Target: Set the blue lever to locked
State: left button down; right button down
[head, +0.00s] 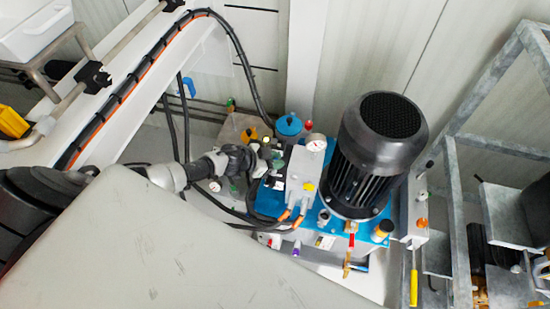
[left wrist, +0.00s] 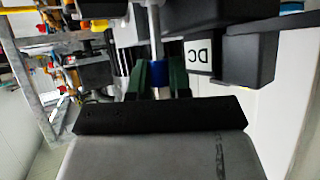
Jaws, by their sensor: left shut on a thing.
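My left arm comes in from the left in the head view, and its gripper (head: 268,162) is at the pump unit's valve block, left of the black motor. In the left wrist view the two dark green fingers of my left gripper (left wrist: 159,80) are closed around the blue part of the blue lever (left wrist: 157,74). A grey metal rod runs upward from this blue part in that picture. The lever sits beside a black block with a white "DC" label. In the head view the gripper hides the lever, so its exact angle is hard to tell. My right gripper is not seen.
A large black motor (head: 378,150) stands right of the valve block, with a pressure gauge (head: 317,144) between. Black hoses (head: 235,40) arch behind my left arm. A galvanized frame (head: 455,200) stands at the right. A red-handled valve (head: 351,241) is at the front.

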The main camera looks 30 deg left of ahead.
pick_arm(q)
jog(key=c, duration=1.1)
grip_release()
jog(key=shift+o, duration=0.2)
jog(key=p+v, duration=0.7)
jog(key=v, duration=0.3)
jog(key=shift+s+a+r, duration=0.2)
jog(key=shift+s+a, duration=0.05)
jog(key=shift+a, duration=0.05)
